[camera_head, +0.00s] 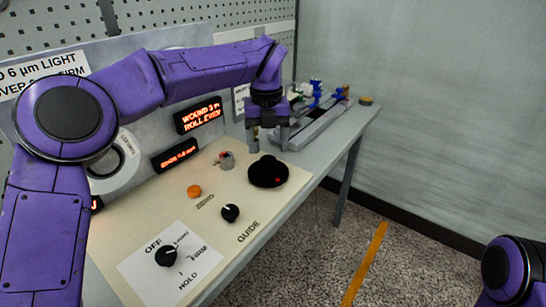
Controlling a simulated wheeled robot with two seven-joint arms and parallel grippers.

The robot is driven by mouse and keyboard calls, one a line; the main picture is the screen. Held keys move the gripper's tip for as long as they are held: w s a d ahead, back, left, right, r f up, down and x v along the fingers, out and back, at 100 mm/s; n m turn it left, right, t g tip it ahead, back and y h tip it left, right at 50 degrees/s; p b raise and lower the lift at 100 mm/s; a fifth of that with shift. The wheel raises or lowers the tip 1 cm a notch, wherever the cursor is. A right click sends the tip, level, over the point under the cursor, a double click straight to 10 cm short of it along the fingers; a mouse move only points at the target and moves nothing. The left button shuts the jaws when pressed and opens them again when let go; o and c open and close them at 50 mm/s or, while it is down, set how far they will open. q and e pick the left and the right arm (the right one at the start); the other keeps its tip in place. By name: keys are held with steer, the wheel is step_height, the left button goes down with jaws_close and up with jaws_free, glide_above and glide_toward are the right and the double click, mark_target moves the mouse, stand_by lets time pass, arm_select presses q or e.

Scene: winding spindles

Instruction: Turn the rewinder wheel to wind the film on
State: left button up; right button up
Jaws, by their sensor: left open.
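A black round wheel (268,174) with a raised hub and a small red mark lies on the cream panel (215,200) near its far right end. I take it for the rewinder wheel. My left gripper (268,148) points down just behind the wheel, fingers apart and empty. The fingertips look close to the wheel, but I cannot tell whether they touch it. A white roll (129,152) with a dark centre shows on the upright back panel at the left, partly hidden by my left arm. My right gripper is out of view; only part of that arm shows at bottom right.
The panel carries a small black knob (230,212), an orange button (194,191), a metal switch (226,160) and a black selector (166,256). A lit display (199,117) reads "WOUND 3 m ROLL EVEN". A rail fixture (318,120) with blue clamps stands behind.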

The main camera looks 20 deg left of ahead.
mark_target(268, 159)
arm_select(q)
steer(key=f, duration=0.3)
steer(key=shift+w+a+f, duration=0.25)
steer(key=shift+a, duration=0.1)
steer(key=shift+d+f, duration=0.2)
steer(key=shift+f, duration=0.1)
steer(key=shift+d, duration=0.2)
steer(key=shift+a, duration=0.15)
steer(key=c, duration=0.4)
steer(key=shift+f, duration=0.1)
steer(key=c, duration=0.7)
steer(key=shift+o, duration=0.4)
steer(key=shift+d, duration=0.4)
steer(key=shift+s+a, duration=0.1)
steer(key=shift+a, duration=0.25)
steer(key=shift+c, duration=0.2)
steer(key=shift+d, duration=0.1)
